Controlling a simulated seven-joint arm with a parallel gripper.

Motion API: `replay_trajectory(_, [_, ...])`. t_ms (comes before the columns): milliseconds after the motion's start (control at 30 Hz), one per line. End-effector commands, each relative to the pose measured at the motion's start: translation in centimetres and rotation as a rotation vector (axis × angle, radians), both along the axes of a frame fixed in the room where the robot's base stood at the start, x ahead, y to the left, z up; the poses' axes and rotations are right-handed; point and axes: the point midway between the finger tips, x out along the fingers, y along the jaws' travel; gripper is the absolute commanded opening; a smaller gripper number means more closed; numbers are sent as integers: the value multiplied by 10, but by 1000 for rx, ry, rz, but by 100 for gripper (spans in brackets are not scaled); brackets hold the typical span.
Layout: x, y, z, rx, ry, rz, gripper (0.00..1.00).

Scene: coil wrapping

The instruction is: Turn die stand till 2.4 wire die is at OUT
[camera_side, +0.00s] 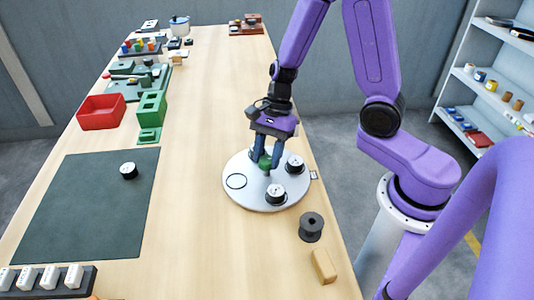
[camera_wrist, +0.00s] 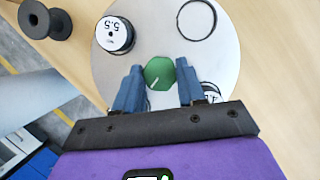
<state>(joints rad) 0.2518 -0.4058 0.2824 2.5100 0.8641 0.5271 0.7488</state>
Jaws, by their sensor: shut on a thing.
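The round silver die stand (camera_side: 250,197) sits on the table with a green knob (camera_side: 265,163) at its middle. My gripper (camera_side: 265,155) points down and is shut on the knob, with a finger on each side of it in the wrist view (camera_wrist: 159,75). Two dies stand on the disc, one at the right (camera_side: 294,165) and one at the front (camera_side: 275,195). In the wrist view one die reads 5.5 (camera_wrist: 113,36); the other (camera_wrist: 210,89) is partly hidden by my finger, its label seeming to start with 4. An empty ring outline (camera_side: 236,181) marks the disc's left. No 2.4 label is readable.
A small tab (camera_side: 314,175) sits at the stand's right edge, its text unreadable. Another die (camera_side: 128,170) rests on the dark mat (camera_side: 85,205). A black spool (camera_side: 311,227) and a wooden block (camera_side: 324,266) lie near the right table edge. A red bin (camera_side: 101,111) stands farther back.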

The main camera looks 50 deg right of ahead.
Motion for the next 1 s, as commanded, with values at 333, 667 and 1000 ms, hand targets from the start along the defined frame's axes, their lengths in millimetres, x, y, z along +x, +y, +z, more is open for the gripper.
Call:
replay_trajectory(333, [1,-1,1,1,-8,-138,0])
replay_trajectory(667, [1,-1,1,2,-8,-198,0])
replay_trajectory(1000, [1,-1,1,1,-7,-208,0])
